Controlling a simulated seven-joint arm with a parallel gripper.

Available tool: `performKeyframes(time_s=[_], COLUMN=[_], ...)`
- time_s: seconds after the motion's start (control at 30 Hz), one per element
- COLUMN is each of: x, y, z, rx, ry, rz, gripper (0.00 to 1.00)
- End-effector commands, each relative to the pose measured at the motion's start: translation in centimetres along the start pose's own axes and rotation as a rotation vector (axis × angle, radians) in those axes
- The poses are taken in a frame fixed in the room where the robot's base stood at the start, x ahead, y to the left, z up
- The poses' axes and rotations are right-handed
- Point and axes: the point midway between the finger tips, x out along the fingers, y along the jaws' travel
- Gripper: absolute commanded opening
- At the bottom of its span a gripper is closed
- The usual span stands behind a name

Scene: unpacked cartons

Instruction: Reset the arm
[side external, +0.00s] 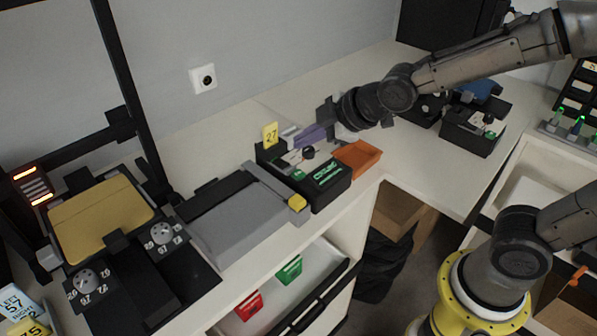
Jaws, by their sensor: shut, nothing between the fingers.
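My gripper (301,136) is at the end of the dark grey arm that reaches in from the upper right. It points left and its fingers are shut and empty. In this view the fingers overlap the back of a black device box (328,192) with green markings and a yellow tag marked 27 (270,135). I cannot tell whether they touch it.
An orange tray (358,155) lies right of the black box. A grey flat unit (236,220) and a yellow-topped station (100,221) stand left. Another black device (472,132) sits on the right counter. The white counter behind (215,150) is mostly clear.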

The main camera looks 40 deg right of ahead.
Motion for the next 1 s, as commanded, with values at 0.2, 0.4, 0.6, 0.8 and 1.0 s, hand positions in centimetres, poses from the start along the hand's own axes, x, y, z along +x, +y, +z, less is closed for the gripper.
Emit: performKeyframes(time_s=[0.2, 0.4, 0.6, 0.8, 1.0], x=[-0.1, -5.3, -14.8, -19.5, -20.0], y=[0.2, 4.2, 2.7, -4.2, -7.8], z=[0.1, -0.4, 4.5, 10.4, 12.8], rx=[0.004, 0.055, 0.364, 0.746, 0.927], ry=[-0.001, 0.045, -0.032, -0.201, -0.343], rz=[0.004, 0.117, 0.136, 0.056, -0.007], gripper=[0.0, 0.0, 0.0, 0.0, 0.0])
